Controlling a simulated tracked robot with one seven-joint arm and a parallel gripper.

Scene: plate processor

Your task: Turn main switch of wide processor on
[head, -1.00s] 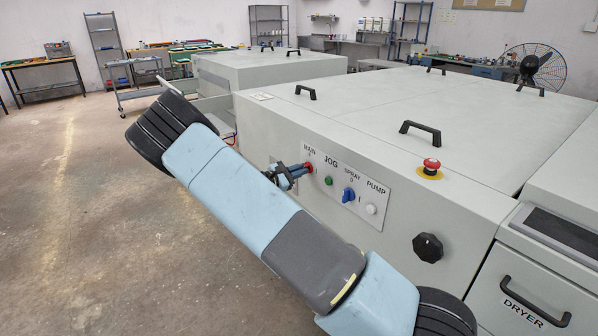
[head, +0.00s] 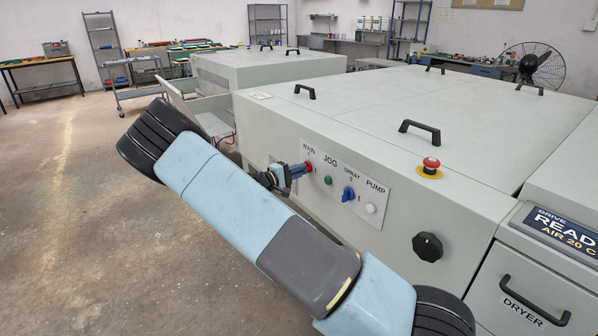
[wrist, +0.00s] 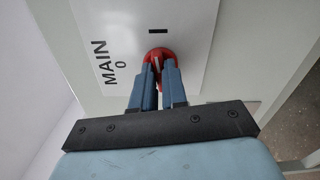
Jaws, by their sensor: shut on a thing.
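The main switch is a red knob (head: 308,167) on the white control panel (head: 333,186) of the wide processor (head: 400,235). Its "MAIN" label and the marks 0 and I stand around it. In the wrist view the red knob (wrist: 158,53) sits between the fingertips of my gripper (wrist: 159,68), which is shut on it. My gripper also shows in the head view (head: 298,170), reaching the panel from the left. The fingers cover part of the knob, so its exact pointing is hard to read. The display (head: 562,228) above the dryer drawer is lit, with "DRIVE READ" and "AIR 20 C" visible.
Right of the main switch are a green jog button (head: 328,180), a blue spray switch (head: 348,194) and a white pump button (head: 370,208). A red emergency stop (head: 431,166) sits on top. A black knob (head: 427,246) is lower right. Floor at left is clear.

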